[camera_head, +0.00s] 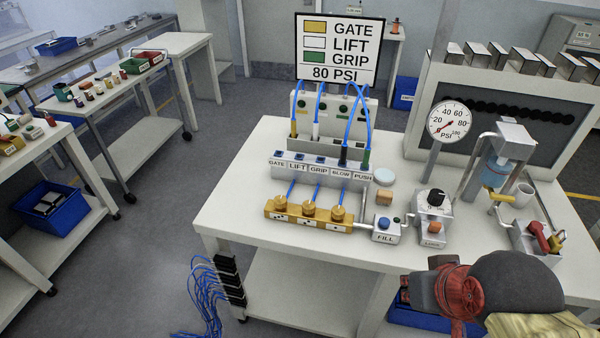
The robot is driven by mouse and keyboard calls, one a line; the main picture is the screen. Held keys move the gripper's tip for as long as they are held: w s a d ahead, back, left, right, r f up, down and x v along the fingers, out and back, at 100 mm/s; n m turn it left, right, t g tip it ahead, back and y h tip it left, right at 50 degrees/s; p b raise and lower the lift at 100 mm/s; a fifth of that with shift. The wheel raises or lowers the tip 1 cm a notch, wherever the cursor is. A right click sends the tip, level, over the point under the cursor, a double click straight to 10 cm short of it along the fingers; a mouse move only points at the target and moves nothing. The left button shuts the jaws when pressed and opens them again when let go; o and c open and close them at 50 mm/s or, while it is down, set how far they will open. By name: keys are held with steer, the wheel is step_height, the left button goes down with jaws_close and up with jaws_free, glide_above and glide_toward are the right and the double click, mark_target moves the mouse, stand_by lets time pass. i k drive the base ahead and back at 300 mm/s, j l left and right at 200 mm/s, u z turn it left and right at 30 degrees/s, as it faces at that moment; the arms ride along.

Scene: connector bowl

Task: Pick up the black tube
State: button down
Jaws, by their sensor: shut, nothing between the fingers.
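The closest match to a black tube is the small black connector (343,155) on the end of a blue hose. My gripper (414,290) is at the lower right, at the left end of my red and dark grey arm. It is shut and empty, in front of the table and well apart from the black connector. Its fingertips are small and hard to make out.
The white table (250,190) holds a brass valve row (309,212), a FILL box (386,229), a knob box (433,210) and a pressure gauge (449,121). Blue hoses arch behind the labelled block. A sign (340,48) stands behind. The table's left front corner is clear.

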mark_target(344, 149)
steer(key=j+u, duration=0.1)
steer(key=i+j, duration=0.15)
steer(key=j, duration=0.15)
steer(key=i+j, duration=0.2)
steer(key=j, duration=0.15)
steer(key=i+j, duration=0.15)
steer(key=j, duration=0.15)
